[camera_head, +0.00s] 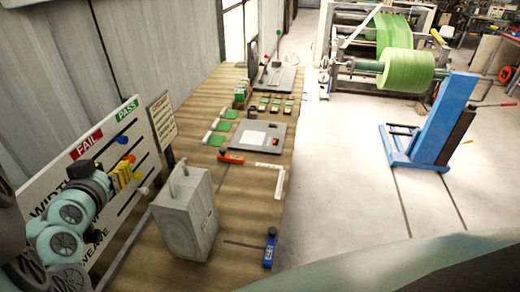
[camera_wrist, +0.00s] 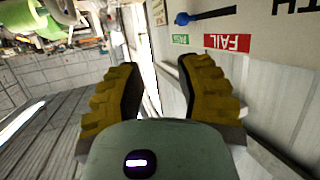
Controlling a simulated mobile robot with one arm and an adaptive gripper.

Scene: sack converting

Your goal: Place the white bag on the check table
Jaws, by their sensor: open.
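My gripper (camera_wrist: 158,75) is open and empty in the wrist view, its two yellow ribbed fingers apart. In the head view my gripper (camera_head: 124,177) is at the left, in front of the white sign board and above the near left edge of the long wooden table (camera_head: 225,240). I cannot make out a white bag for certain in either view. The table's near half carries a pale grey, box-like upright object with a top handle (camera_head: 185,213), to the right of my gripper and apart from it. I cannot tell which table is the check table.
The board has FAIL (camera_head: 86,145) and PASS (camera_head: 127,110) labels and coloured knobs. On the table are a grey flat device (camera_head: 255,138), a red-orange tool (camera_head: 231,157) and a blue tool (camera_head: 270,247). A blue stand (camera_head: 440,125) and green roll (camera_head: 408,70) stand beyond open floor.

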